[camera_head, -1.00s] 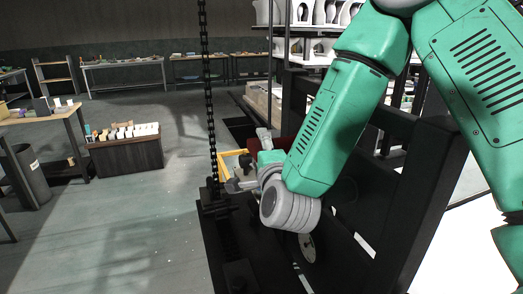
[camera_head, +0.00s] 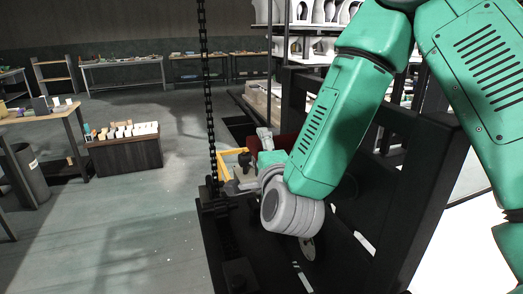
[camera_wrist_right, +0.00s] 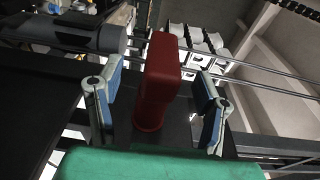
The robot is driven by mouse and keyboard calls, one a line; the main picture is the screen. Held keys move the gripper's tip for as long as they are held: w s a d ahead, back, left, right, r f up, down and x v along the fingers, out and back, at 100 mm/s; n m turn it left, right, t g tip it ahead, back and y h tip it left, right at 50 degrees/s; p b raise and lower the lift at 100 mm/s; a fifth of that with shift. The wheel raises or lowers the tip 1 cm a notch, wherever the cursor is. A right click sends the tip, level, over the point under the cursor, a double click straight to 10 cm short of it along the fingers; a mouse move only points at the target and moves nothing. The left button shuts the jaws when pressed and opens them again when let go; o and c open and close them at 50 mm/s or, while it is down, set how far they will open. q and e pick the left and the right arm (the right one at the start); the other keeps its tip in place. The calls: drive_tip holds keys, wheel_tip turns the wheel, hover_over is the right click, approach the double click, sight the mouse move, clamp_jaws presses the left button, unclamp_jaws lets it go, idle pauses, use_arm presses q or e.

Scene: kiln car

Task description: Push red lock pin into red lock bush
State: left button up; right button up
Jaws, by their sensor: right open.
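In the right wrist view, a red lock pin (camera_wrist_right: 163,62) with a blocky upper part stands between the two blue-grey fingers of my right gripper (camera_wrist_right: 158,85). The fingers are spread, with a gap on both sides of the red part. A red round foot shows at its lower end on a dark surface; I cannot tell the red lock bush apart from it. In the head view, my right forearm and grey wrist reach down over the dark car frame and hide most of the work spot. A dark red patch shows behind the wrist. My left gripper is out of view.
A dark frame (camera_head: 425,185) stands close to the right of my forearm. A black chain (camera_head: 205,95) hangs left of the wrist. A yellow bar part (camera_head: 234,151) is beside it. A grey cylinder (camera_wrist_right: 75,35) lies left of the fingers.

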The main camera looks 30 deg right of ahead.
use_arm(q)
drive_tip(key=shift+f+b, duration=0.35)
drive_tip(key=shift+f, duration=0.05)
use_arm(e)
drive_tip(key=shift+v, duration=1.4)
drive_tip(key=shift+s, duration=0.1)
